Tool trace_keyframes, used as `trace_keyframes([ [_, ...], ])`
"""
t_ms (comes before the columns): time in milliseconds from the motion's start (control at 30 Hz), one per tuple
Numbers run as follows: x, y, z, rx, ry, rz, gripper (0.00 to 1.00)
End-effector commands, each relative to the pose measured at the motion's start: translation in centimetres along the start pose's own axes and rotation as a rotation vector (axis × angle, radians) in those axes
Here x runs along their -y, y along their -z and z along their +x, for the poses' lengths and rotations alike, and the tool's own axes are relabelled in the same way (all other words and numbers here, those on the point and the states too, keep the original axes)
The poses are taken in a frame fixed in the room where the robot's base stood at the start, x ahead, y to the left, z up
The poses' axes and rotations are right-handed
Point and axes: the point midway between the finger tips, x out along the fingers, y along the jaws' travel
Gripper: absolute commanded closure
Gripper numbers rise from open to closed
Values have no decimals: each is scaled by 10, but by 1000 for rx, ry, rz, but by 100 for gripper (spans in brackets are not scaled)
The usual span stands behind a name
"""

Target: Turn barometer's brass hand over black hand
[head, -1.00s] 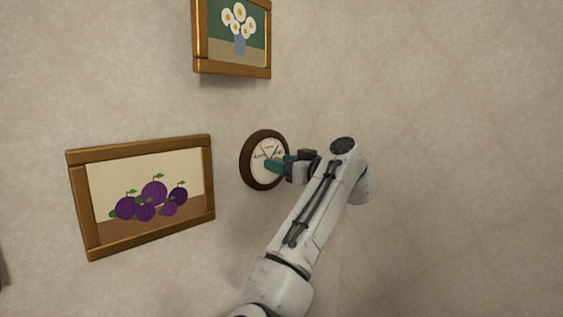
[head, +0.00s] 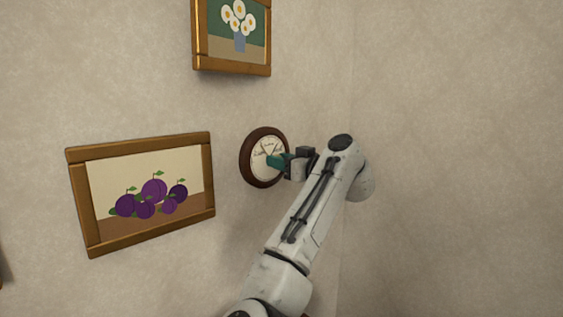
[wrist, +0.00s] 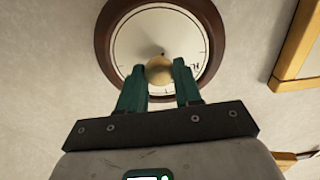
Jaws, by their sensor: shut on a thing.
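The round barometer (head: 249,174) hangs on the wall, with a dark brown wooden rim and a cream dial. The wrist view shows its rim (wrist: 103,42) and a round brass knob (wrist: 159,69) at the dial's middle. My gripper (wrist: 160,72) has its teal fingers on either side of this knob, shut on it. In the head view my gripper (head: 279,161) covers the lower right of the dial. Thin dark lines form a V on the upper dial, but I cannot tell the brass hand from the black hand. My fingers hide the dial's lower part in the wrist view.
A framed plum picture (head: 150,245) hangs left of the barometer, and a framed flower picture (head: 230,69) above it. A wall corner lies just right of the barometer. The right wall (head: 470,160) is bare.

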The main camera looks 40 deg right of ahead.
Motion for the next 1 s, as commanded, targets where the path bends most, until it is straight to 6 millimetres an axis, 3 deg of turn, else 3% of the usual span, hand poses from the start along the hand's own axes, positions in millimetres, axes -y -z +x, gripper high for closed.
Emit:
trace_keyframes([
  [367, -1, -3, -1, 5, -2, 107, 97],
  [1000, -2, 1, 0, 4, 0, 687, 97],
])
